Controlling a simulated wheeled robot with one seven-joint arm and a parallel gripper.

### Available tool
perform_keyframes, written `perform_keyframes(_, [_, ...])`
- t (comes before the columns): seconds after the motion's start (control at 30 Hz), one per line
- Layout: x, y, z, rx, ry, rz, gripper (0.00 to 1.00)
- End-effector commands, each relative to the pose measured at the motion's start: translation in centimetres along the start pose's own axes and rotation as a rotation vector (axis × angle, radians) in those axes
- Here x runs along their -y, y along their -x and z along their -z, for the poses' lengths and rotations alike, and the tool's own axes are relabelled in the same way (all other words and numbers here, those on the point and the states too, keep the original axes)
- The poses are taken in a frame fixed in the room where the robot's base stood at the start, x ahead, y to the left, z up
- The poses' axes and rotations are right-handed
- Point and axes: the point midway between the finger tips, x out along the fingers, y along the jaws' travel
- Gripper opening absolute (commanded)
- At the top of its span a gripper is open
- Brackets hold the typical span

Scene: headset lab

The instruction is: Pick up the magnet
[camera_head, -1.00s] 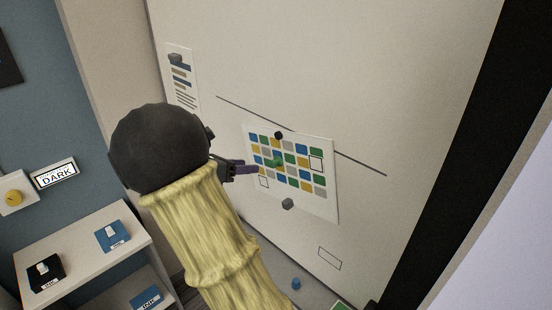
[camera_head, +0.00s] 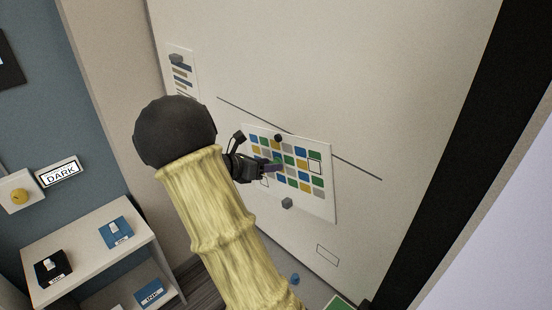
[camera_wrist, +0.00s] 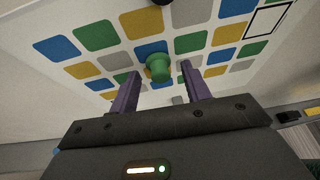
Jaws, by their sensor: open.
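A green magnet (camera_wrist: 158,68) stands out from a sheet with coloured squares (camera_wrist: 100,65) in the wrist view. In the head view the sheet (camera_head: 326,205) hangs on a pale upright panel, and my gripper seems to hide the green magnet. My gripper (camera_wrist: 161,84) is open, with its two purple fingers on either side of and just short of the green magnet. My gripper (camera_head: 275,168) also shows close in front of the sheet in the head view. A black magnet (camera_head: 278,138) and a grey magnet (camera_head: 287,203) are on the same sheet.
A second sheet (camera_head: 182,75) with a grey magnet (camera_head: 177,58) hangs at the panel's upper left. A shelf (camera_head: 85,222) with blue and black boxes stands at lower left. A small blue object (camera_head: 295,280) lies below the panel.

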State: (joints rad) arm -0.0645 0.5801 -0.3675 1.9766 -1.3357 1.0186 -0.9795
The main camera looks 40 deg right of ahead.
Motion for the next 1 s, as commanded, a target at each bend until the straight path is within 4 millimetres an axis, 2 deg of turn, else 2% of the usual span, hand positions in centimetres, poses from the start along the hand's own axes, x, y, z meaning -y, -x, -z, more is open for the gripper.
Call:
perform_keyframes(0.1, [0.00,-0.76,0.00,0.000,0.001,-0.001,0.47])
perform_keyframes(0.6, [-0.04,-0.75,0.07,0.000,0.000,-0.001,0.47])
perform_keyframes(0.67, [-0.04,-0.75,0.07,0.000,0.000,-0.001,0.38])
perform_keyframes(0.83, [-0.02,-0.75,0.07,0.000,0.000,-0.001,0.05])
perform_keyframes(1.0, [0.01,-0.77,0.05,0.000,-0.001,0.000,0.04])
